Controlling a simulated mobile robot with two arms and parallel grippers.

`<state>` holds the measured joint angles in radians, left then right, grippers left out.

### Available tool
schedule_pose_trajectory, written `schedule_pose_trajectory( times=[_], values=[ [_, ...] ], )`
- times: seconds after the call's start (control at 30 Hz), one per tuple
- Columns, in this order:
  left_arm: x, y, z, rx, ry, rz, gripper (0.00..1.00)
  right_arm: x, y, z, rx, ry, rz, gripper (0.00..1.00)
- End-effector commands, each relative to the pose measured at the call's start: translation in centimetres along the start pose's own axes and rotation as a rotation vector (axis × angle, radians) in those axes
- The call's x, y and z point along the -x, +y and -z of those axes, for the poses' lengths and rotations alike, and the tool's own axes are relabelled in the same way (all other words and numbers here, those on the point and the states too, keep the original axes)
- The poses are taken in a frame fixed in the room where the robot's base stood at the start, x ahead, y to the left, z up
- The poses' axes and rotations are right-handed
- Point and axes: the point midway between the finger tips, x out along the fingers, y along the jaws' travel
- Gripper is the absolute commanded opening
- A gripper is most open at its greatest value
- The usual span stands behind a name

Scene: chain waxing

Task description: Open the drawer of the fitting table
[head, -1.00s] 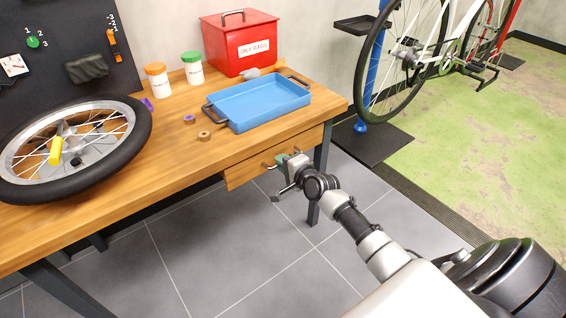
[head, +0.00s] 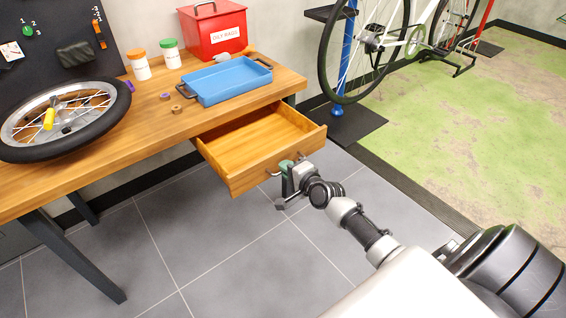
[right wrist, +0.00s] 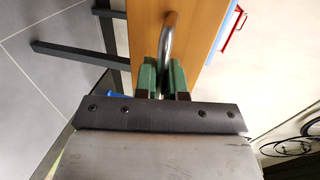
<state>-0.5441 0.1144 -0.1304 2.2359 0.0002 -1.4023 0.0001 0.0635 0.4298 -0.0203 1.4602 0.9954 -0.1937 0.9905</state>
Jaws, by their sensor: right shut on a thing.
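The fitting table (head: 120,128) has a wooden top and dark metal legs. Its drawer (head: 252,146) stands well out from under the tabletop, and its inside looks empty. The drawer front carries a curved metal handle (head: 272,172). My right gripper (head: 286,170) is at the drawer front, shut on the handle. In the right wrist view the green finger pads (right wrist: 164,78) sit on both sides of the handle (right wrist: 169,40). My left gripper is not in view.
On the tabletop are a blue tray (head: 240,85), a red oily-rags box (head: 216,32), two jars, two small rings and a bicycle wheel (head: 90,138). A bicycle on a blue stand (head: 338,108) is beyond the table. The grey floor before the drawer is clear.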

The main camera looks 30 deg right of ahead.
Motion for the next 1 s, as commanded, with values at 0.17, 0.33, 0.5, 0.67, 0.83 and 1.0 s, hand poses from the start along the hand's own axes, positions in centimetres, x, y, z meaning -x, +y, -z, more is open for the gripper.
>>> schedule_pose_trajectory(
  times=[0.17,0.33,0.5,0.67,0.83,1.0],
  values=[
    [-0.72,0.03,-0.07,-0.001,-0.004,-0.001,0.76,0.56,0.09,-0.03,0.001,-0.001,0.000,0.00],
    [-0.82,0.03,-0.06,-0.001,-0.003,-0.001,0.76,0.60,0.11,-0.02,0.000,-0.001,0.001,0.00],
    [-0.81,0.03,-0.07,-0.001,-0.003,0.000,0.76,0.59,0.13,-0.02,0.000,-0.001,0.000,0.00],
    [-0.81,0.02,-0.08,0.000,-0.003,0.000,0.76,0.58,0.12,-0.02,0.000,-0.001,0.000,0.33],
    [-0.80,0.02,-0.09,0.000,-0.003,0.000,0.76,0.58,0.10,-0.01,0.000,0.000,0.001,0.34],
    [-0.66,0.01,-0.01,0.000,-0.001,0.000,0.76,0.94,0.08,0.00,0.000,0.000,0.000,0.34]
  ],
)
